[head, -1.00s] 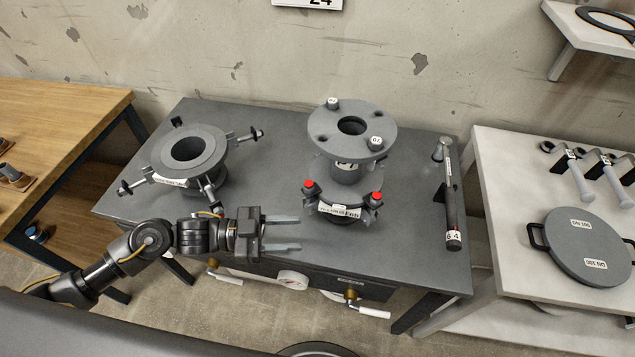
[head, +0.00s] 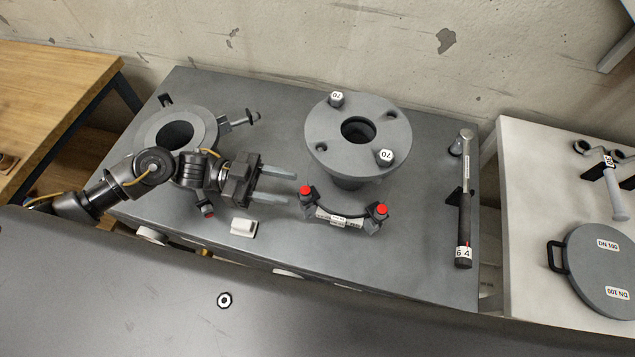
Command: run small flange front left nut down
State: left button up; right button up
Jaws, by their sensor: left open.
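A grey round flange (head: 335,137) stands on a pipe stub at the middle of the bench. Two hex nuts with white "70" tops sit on it, one at the back left (head: 336,99) and one at the front right (head: 385,157). Another grey flange (head: 150,130) with swing bolts stands at the left, partly hidden by my left arm. My left gripper (head: 293,187) is open and empty, left of and in front of the middle flange, pointing right. My right gripper is not in view.
A curved clamp piece with red caps (head: 340,219) is in front of the middle flange, close right of my left fingertips. A torque wrench (head: 464,205) lies at the bench's right. A side table with a DN 100 disc (head: 590,270) stands further right.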

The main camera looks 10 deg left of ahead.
aim_at(312, 194)
pick_arm(q)
jog(key=shift+s+d+r, duration=0.15)
jog(key=shift+s+d, duration=0.05)
jog(key=shift+d, duration=0.2)
jog(key=d+p, duration=0.2)
jog(key=d, duration=0.3)
jog(key=shift+w, duration=0.1)
jog(key=shift+d, duration=0.85)
jog(key=shift+c, duration=0.3)
